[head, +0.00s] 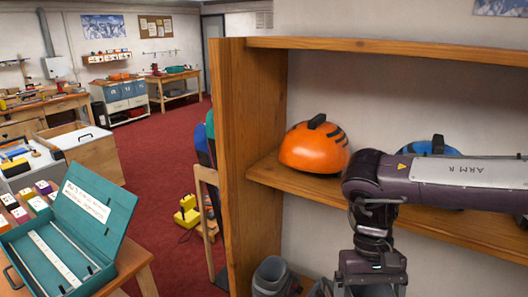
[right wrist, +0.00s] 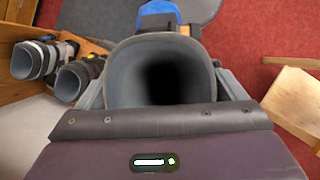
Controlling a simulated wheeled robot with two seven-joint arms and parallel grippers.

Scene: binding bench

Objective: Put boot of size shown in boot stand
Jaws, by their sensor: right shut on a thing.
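My right gripper (right wrist: 160,88) is shut on a boot (right wrist: 120,75) in the right wrist view. I look down into its grey, open cuff, which stands between the two fingers. In the head view my right gripper (head: 372,270) points down before the shelf unit, and the held boot is mostly cut off by the bottom edge. Other boots (right wrist: 75,80) stand on wood at the left of the right wrist view. One grey boot cuff (head: 272,275) shows low in the shelf unit. No size mark is readable, and I cannot identify the boot stand. My left gripper is out of view.
An orange helmet (head: 314,148) and a partly hidden blue helmet (head: 432,147) sit on the shelf (head: 470,228). A teal box (head: 55,250) with an illegible handwritten lid lies at left. A wooden piece (right wrist: 295,98) stands right of the held boot. Red carpet (head: 150,180) lies open beyond.

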